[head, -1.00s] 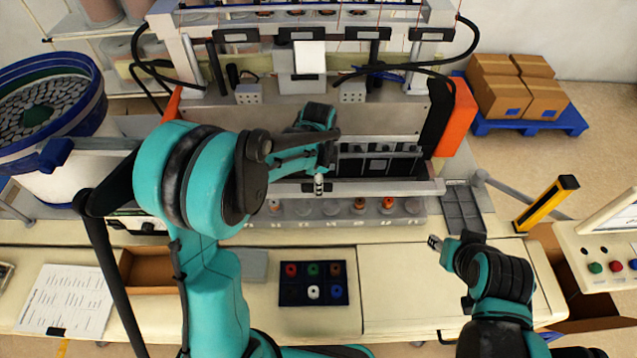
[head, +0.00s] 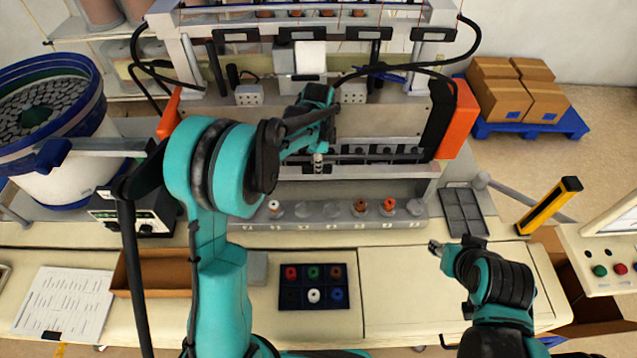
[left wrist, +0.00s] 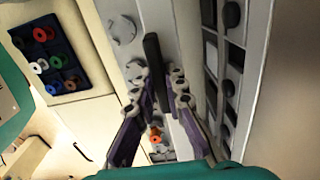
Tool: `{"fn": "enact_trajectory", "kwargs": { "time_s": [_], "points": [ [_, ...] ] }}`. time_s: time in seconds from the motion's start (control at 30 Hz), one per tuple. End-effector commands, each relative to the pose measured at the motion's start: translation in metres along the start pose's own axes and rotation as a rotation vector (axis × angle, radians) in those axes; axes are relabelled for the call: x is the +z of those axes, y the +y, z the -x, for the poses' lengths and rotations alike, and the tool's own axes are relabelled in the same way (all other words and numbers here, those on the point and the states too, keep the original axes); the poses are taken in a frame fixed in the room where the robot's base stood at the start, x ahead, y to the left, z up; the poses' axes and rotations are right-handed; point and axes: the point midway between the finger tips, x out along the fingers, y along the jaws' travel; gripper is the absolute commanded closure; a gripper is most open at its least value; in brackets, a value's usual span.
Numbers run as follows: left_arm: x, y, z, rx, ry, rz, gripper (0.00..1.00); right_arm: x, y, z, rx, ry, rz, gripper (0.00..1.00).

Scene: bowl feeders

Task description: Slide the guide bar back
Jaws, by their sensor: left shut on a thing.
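The guide bar (head: 390,171) is a long light-grey bar lying crosswise in front of the dark slotted row of the machine in the head view. My left gripper (head: 318,166) is at the left half of the bar, reaching down over it. In the left wrist view the left gripper (left wrist: 163,75) has its fingers closed around a dark upright handle (left wrist: 153,50) beside the grey bar (left wrist: 182,50). The fingers hide the handle's lower part. My right gripper (head: 435,248) is above the right side of the table, away from the bar; its jaw opening is too small to judge.
A ledge (head: 340,222) with several round seats and orange parts runs in front of the bar. A dark tray (head: 314,306) with coloured rings lies nearer. A grey compartment tray (head: 464,213) is at right. Orange posts (head: 457,120) flank the machine. The front right tabletop is clear.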

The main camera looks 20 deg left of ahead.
Motion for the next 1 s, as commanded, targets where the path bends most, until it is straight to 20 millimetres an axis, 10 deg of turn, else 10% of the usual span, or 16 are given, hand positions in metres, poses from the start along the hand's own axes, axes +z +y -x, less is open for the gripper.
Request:
{"fn": "enact_trajectory", "kwargs": {
  "time_s": [0.47,0.57,1.0],
  "points": [
    [0.000,-0.025,0.001,-0.004,0.001,0.000,1.00,0.002,0.000,-0.003,0.000,0.000,0.000,0.60],
    [0.000,-0.025,0.001,-0.004,0.001,0.000,0.67,0.002,0.000,-0.003,0.000,0.000,0.000,0.60],
    [0.000,-0.023,0.013,0.000,0.000,0.000,0.67,0.002,0.000,-0.003,0.000,0.000,0.000,0.60]
  ]
}}
